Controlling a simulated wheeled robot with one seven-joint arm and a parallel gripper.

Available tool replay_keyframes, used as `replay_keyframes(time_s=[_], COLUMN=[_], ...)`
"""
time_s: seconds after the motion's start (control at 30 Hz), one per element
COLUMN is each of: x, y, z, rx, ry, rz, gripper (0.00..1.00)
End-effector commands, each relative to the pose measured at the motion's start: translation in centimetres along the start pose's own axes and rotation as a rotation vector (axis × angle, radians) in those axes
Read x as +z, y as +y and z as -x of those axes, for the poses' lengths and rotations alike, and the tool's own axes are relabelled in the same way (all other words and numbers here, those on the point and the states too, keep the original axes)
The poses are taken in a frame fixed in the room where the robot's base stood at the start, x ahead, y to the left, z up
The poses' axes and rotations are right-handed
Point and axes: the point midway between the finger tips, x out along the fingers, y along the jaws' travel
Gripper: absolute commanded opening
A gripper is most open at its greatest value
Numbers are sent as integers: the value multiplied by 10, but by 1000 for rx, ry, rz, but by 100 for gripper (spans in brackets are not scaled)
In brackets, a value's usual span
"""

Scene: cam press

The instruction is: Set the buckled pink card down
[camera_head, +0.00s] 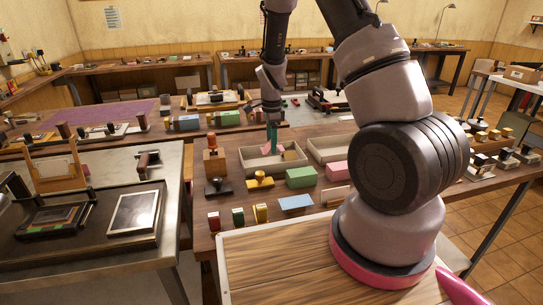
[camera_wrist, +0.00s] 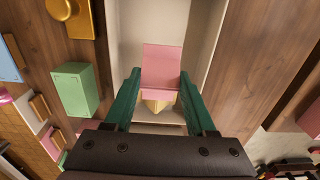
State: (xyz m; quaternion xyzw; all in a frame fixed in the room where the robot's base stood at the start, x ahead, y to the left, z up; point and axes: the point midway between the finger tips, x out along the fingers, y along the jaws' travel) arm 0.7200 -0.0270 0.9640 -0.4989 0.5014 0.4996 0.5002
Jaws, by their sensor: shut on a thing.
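The pink card (camera_wrist: 162,62) is between the green fingers of my gripper (camera_wrist: 160,82) in the wrist view. It has a bend across it, with the lower part at a different angle from the upper part. My gripper (camera_head: 272,138) is shut on the card and points down over the left pale tray (camera_head: 247,164). In the head view the card (camera_head: 267,148) shows as a small pink patch at the fingertips. A tan piece (camera_head: 291,155) is in the tray, and partly shows below the card in the wrist view (camera_wrist: 155,105). I cannot tell whether the card touches the tray floor.
A second pale tray (camera_head: 325,145) stands to the right. In front are a green block (camera_head: 300,177), a yellow stamp-like piece (camera_head: 260,181), a dark-based stamp (camera_head: 217,187) and a blue card pad (camera_head: 295,202).

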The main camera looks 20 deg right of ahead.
Motion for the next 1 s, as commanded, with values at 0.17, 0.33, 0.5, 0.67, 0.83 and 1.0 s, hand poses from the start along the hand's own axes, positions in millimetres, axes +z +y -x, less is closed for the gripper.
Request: replay_keyframes(time_s=[0.17, 0.33, 0.5, 0.67, 0.83, 1.0], x=[0, -1, -1, -1, 0, 0], y=[0, 0, 0, 1, 0, 0], z=[-14, -38, -47, -48, -46, -45], rx=[0, 3, 1, 3, 1, 0], ry=[0, 0, 1, 1, 0, 0], rz=[2, 1, 1, 2, 2, 3], gripper=[5, 0, 0, 79, 86, 86])
